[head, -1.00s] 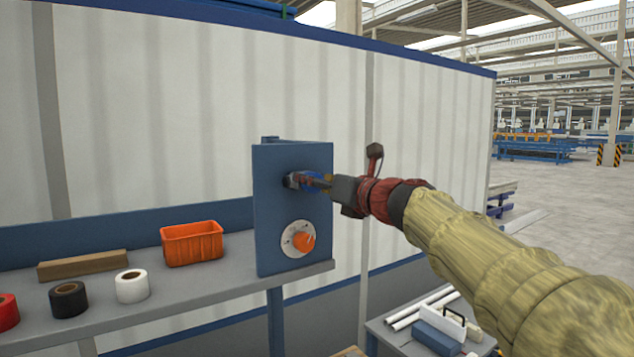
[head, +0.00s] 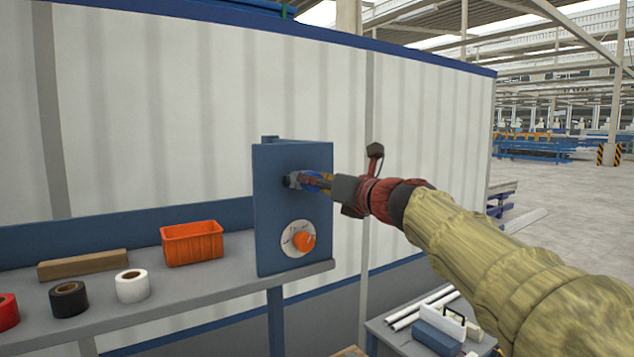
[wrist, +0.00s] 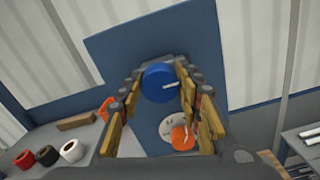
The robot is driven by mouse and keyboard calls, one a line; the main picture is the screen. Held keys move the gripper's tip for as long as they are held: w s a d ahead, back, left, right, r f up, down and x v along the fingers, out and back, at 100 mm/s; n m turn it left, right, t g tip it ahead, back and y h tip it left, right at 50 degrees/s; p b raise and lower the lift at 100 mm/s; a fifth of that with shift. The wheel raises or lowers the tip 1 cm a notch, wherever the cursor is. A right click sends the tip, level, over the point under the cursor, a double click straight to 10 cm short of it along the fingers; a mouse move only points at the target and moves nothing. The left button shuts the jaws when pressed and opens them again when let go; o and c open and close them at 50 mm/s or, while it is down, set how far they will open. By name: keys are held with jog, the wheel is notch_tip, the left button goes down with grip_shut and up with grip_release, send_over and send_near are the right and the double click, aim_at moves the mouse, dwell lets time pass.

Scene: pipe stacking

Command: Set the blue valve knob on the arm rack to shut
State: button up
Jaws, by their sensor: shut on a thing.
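The blue valve knob (wrist: 158,90) is on the upper part of a blue upright panel (head: 292,213). In the wrist view it is a round blue disc with a white mark pointing to the right. My gripper (wrist: 160,79) has its yellow-padded fingers on either side of the knob and is shut on it. In the head view my gripper (head: 308,182) reaches the panel from the right and its fingers partly cover the knob.
An orange knob (head: 304,241) on a white dial sits below on the same panel. An orange bin (head: 191,243), a wooden block (head: 83,264) and tape rolls (head: 132,286) lie on the grey shelf to the left. A lower table with white pipes (head: 420,308) stands at right.

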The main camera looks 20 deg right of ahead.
jog(key=shift+r+m+p, duration=0.1)
jog(key=shift+m+p, duration=0.2)
jog(key=shift+d+f+m+p, duration=0.1)
jog(key=shift+f+m+p, duration=0.1)
jog(key=shift+m+p, duration=3.65)
jog(key=shift+d+f+m+p, duration=0.15)
jog(key=shift+m+p, duration=2.65)
jog(key=shift+m, duration=1.95)
jog(key=o, duration=1.1)
jog(key=shift+c, duration=0.2)
jog(key=shift+o, duration=0.4)
